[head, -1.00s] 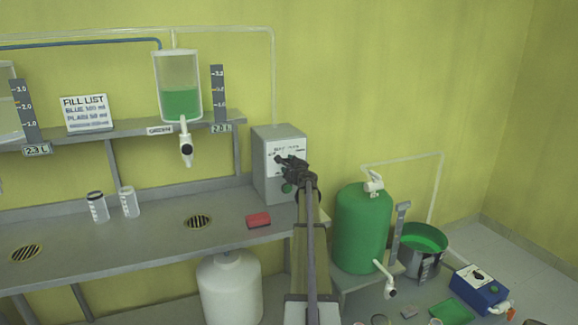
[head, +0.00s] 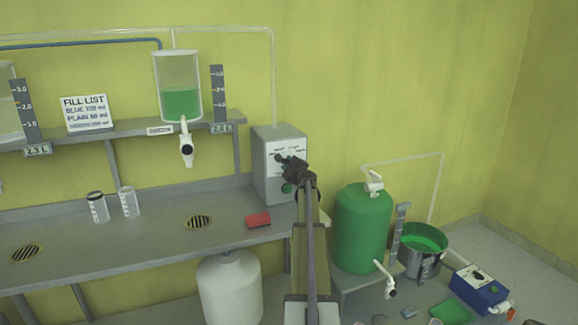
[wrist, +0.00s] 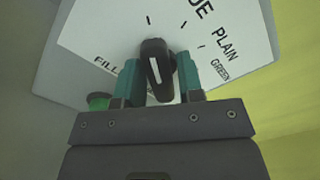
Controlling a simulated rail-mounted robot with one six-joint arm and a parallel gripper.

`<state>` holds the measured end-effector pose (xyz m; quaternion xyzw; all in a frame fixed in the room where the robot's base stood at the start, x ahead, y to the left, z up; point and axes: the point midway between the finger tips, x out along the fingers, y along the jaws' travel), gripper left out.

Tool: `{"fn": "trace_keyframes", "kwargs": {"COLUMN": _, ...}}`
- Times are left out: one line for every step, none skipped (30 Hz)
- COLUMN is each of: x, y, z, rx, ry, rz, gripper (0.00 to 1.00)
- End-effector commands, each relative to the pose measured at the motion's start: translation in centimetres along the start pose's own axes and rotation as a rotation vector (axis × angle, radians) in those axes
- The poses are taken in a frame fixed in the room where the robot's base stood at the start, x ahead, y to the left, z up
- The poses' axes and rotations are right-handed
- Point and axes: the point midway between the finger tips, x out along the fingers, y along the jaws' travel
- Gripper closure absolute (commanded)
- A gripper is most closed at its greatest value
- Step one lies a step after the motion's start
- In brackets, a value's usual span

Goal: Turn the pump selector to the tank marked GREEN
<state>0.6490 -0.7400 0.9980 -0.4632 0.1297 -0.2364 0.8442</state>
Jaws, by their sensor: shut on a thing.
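The pump selector is a black knob (wrist: 155,66) with a white line, on a white dial plate (wrist: 110,30) on the front of the grey box (head: 278,145). In the wrist view, its line runs nearly straight up the picture, toward a tick at the top. The word GREEN (wrist: 220,70) is to the right of the knob, below PLAIN (wrist: 226,42); another word ending in UE is cut off at the top. FILL is at lower left. My gripper (wrist: 157,78) has its teal fingers on either side of the knob, shut on it. In the head view, my gripper hides the knob.
A green button (wrist: 98,102) sits beside my left finger. A red block (head: 258,220) lies on the bench (head: 150,235). A tank of green liquid (head: 180,100) is above. A green drum (head: 362,230) stands right of my arm.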

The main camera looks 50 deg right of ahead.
Motion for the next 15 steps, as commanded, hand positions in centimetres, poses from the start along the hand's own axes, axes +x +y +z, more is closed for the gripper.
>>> {"fn": "trace_keyframes", "kwargs": {"x": -0.05, "y": 0.01, "z": 0.0, "rx": 0.016, "ry": 0.0, "rz": 0.0, "gripper": 0.89}}
{"fn": "trace_keyframes", "kwargs": {"x": -0.05, "y": 0.01, "z": -0.01, "rx": 0.029, "ry": 0.0, "rz": 0.0, "gripper": 0.89}}
{"fn": "trace_keyframes", "kwargs": {"x": -0.05, "y": 0.01, "z": 0.0, "rx": 0.05, "ry": 0.0, "rz": 0.0, "gripper": 0.89}}
{"fn": "trace_keyframes", "kwargs": {"x": -0.05, "y": 0.0, "z": 0.0, "rx": 0.067, "ry": 0.0, "rz": 0.0, "gripper": 0.89}}
{"fn": "trace_keyframes", "kwargs": {"x": -0.06, "y": 0.0, "z": -0.01, "rx": 0.085, "ry": 0.0, "rz": 0.0, "gripper": 0.89}}
{"fn": "trace_keyframes", "kwargs": {"x": -0.06, "y": -0.01, "z": -0.01, "rx": 0.112, "ry": 0.0, "rz": 0.0, "gripper": 0.89}}
{"fn": "trace_keyframes", "kwargs": {"x": -0.06, "y": -0.01, "z": -0.01, "rx": 0.134, "ry": 0.0, "rz": 0.0, "gripper": 0.89}}
{"fn": "trace_keyframes", "kwargs": {"x": -0.07, "y": -0.02, "z": -0.01, "rx": 0.157, "ry": 0.0, "rz": 0.0, "gripper": 0.89}}
{"fn": "trace_keyframes", "kwargs": {"x": -0.06, "y": -0.02, "z": -0.01, "rx": 0.189, "ry": 0.0, "rz": 0.0, "gripper": 0.89}}
{"fn": "trace_keyframes", "kwargs": {"x": -0.07, "y": -0.03, "z": -0.01, "rx": 0.215, "ry": 0.0, "rz": 0.0, "gripper": 0.89}}
{"fn": "trace_keyframes", "kwargs": {"x": -0.07, "y": -0.03, "z": -0.01, "rx": 0.242, "ry": 0.0, "rz": 0.0, "gripper": 0.89}}
{"fn": "trace_keyframes", "kwargs": {"x": -0.07, "y": -0.04, "z": -0.01, "rx": 0.278, "ry": 0.0, "rz": 0.0, "gripper": 0.89}}
{"fn": "trace_keyframes", "kwargs": {"x": -0.08, "y": -0.04, "z": -0.02, "rx": 0.307, "ry": 0.0, "rz": 0.0, "gripper": 0.89}}
{"fn": "trace_keyframes", "kwargs": {"x": -0.08, "y": -0.05, "z": -0.02, "rx": 0.336, "ry": 0.0, "rz": 0.0, "gripper": 0.89}}
{"fn": "trace_keyframes", "kwargs": {"x": -0.08, "y": -0.05, "z": -0.02, "rx": 0.373, "ry": 0.0, "rz": 0.0, "gripper": 0.89}}
